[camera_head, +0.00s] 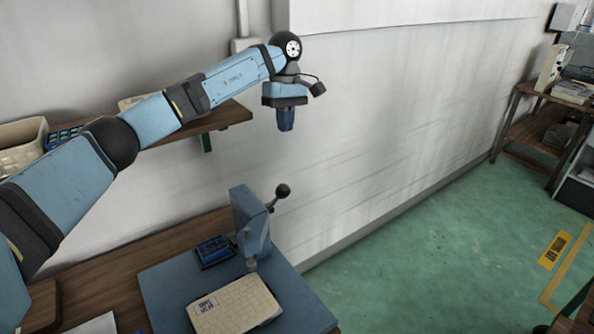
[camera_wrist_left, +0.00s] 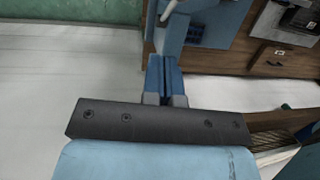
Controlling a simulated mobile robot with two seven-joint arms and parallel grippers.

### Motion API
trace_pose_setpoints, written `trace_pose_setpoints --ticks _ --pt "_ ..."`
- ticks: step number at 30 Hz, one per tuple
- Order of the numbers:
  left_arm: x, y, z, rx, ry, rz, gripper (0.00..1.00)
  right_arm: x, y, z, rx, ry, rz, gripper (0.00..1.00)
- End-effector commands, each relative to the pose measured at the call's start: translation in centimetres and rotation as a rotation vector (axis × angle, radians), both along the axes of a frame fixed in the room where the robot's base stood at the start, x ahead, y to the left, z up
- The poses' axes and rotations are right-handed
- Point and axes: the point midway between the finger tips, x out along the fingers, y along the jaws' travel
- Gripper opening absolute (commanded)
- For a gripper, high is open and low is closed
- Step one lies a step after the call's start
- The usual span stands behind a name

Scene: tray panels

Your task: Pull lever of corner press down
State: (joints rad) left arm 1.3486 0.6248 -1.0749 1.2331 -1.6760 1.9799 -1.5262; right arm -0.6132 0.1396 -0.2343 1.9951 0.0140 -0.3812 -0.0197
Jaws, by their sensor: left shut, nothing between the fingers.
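The corner press (camera_head: 251,222) is a blue upright block standing on a blue base plate (camera_head: 165,284) on the wooden bench. Its lever, with a black ball knob (camera_head: 282,190), sticks up and to the right from the press. A beige panel (camera_head: 235,304) lies on the base plate under the press. My left gripper (camera_head: 286,126) points down in front of the white wall, above the knob and apart from it. Its blue fingers (camera_wrist_left: 163,80) are together and empty. In the left wrist view, part of the blue press (camera_wrist_left: 176,30) shows beyond the fingertips. My right gripper is not seen.
A small blue bin (camera_head: 214,251) sits beside the press. A wooden wall shelf (camera_head: 215,121) with bins (camera_head: 22,142) lies behind my left arm. A shelf unit (camera_head: 535,130) stands far right. Green floor right of the bench is open.

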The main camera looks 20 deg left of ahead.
Motion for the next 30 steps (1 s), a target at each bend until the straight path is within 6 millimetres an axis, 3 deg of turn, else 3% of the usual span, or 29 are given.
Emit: trace_pose_setpoints --ticks 4,17,30 --pt "0.1 1.2 1.0 0.039 0.000 -0.004 0.00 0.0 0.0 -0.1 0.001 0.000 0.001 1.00" --pt "0.0 1.1 0.5 0.039 0.001 -0.006 0.00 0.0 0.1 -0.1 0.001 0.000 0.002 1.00" --pt "-1.8 0.8 -7.2 0.038 0.004 -0.005 0.00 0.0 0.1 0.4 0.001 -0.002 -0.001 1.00"
